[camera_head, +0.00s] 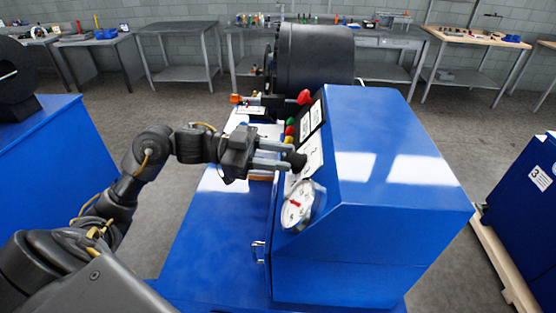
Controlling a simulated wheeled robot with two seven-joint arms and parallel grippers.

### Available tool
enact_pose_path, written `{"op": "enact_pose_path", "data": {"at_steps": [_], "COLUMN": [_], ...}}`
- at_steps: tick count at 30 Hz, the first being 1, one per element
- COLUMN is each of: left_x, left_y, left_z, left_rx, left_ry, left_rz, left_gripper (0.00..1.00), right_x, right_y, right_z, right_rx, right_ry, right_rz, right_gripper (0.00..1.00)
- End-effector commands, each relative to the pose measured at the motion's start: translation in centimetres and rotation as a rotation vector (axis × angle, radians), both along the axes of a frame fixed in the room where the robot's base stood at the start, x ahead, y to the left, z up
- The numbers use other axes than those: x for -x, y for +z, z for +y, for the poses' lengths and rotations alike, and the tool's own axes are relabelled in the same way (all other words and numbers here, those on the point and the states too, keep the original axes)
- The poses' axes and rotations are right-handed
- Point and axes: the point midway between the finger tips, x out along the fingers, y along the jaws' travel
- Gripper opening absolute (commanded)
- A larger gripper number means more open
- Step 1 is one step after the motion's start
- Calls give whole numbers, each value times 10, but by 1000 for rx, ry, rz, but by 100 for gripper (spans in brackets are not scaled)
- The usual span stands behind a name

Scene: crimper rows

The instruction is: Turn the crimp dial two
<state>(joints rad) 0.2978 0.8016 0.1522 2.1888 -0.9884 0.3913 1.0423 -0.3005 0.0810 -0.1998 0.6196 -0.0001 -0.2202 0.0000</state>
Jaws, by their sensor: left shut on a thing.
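The blue crimper (390,190) stands in the middle with its sloped control panel facing left. My left gripper (282,155) reaches in from the left and is shut on a black knob (297,161) on that panel, which looks like the crimp dial. The fingers partly hide the knob, and any marks around it are too small to read. Below the knob is a round white gauge (298,206) with red on its face. My right gripper is not in view.
A red knob (304,97) and small coloured buttons (289,131) sit above the knob. A large black drum (315,58) is behind. Another blue machine (525,190) stands right, and another blue block (45,150) left. Workbenches (385,40) line the back wall.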

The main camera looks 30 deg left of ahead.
Motion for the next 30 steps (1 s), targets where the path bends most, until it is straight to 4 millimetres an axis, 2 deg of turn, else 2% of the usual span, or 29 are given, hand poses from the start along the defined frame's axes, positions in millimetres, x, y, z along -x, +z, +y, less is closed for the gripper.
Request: {"op": "enact_pose_path", "data": {"at_steps": [1, 15, 30], "left_x": [-2, -6, -9], "left_y": [-3, 1, 5], "left_z": [1, 2, 1], "left_rx": [-18, -176, -283], "left_ry": [-22, -265, -432], "left_rz": [-33, -364, -587], "left_gripper": [10, 10, 10], "right_x": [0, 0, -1], "right_y": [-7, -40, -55], "right_z": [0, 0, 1], "right_rx": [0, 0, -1], "right_ry": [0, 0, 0], "right_rz": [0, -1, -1], "right_gripper": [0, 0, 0]}}
